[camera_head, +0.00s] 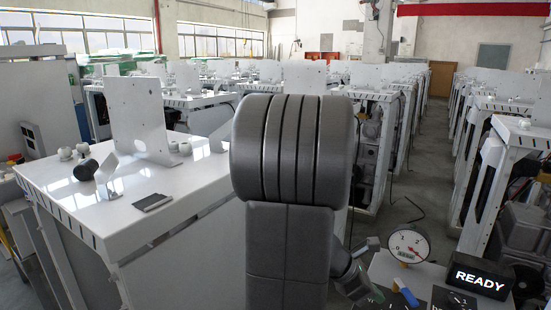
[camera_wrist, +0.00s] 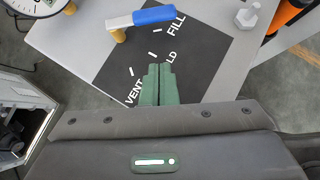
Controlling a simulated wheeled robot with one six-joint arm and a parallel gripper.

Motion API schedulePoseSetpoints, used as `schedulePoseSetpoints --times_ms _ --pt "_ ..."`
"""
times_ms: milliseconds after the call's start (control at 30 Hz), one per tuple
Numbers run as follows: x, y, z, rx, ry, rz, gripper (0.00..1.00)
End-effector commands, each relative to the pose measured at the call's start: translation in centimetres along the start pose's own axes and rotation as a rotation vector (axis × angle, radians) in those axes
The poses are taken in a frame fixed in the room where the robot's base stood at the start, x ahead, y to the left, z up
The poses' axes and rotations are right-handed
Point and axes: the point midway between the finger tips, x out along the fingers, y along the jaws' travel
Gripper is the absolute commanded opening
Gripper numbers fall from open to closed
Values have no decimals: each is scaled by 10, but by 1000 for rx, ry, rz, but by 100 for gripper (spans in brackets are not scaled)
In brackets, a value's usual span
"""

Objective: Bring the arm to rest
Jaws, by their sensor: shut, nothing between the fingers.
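My arm fills the middle of the head view as a thick grey column with ribs. My gripper (camera_wrist: 159,73) shows in the wrist view as two green fingers pressed together, with nothing between them. The fingers are over a dark panel (camera_wrist: 196,60) marked VENT, FILL and a partly covered word ending in LD. A lever with a blue and white handle (camera_wrist: 154,16) is on the panel, beyond the fingertips and apart from them in the picture. The blue handle also shows in the head view (camera_head: 410,297), low at the right.
A round dial gauge (camera_head: 408,243) and a black READY sign (camera_head: 480,278) stand at the lower right. A white bolt-shaped piece (camera_wrist: 248,14) is right of the lever. A white bench (camera_head: 110,205) with small parts stands left. Rows of machines fill the hall behind.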

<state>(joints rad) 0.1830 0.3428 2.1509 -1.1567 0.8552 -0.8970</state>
Motion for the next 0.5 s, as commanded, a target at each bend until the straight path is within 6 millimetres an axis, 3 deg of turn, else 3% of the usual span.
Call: schedulePoseSetpoints --times_ms 500 --pt "-78 -5 1 0 0 5 0"
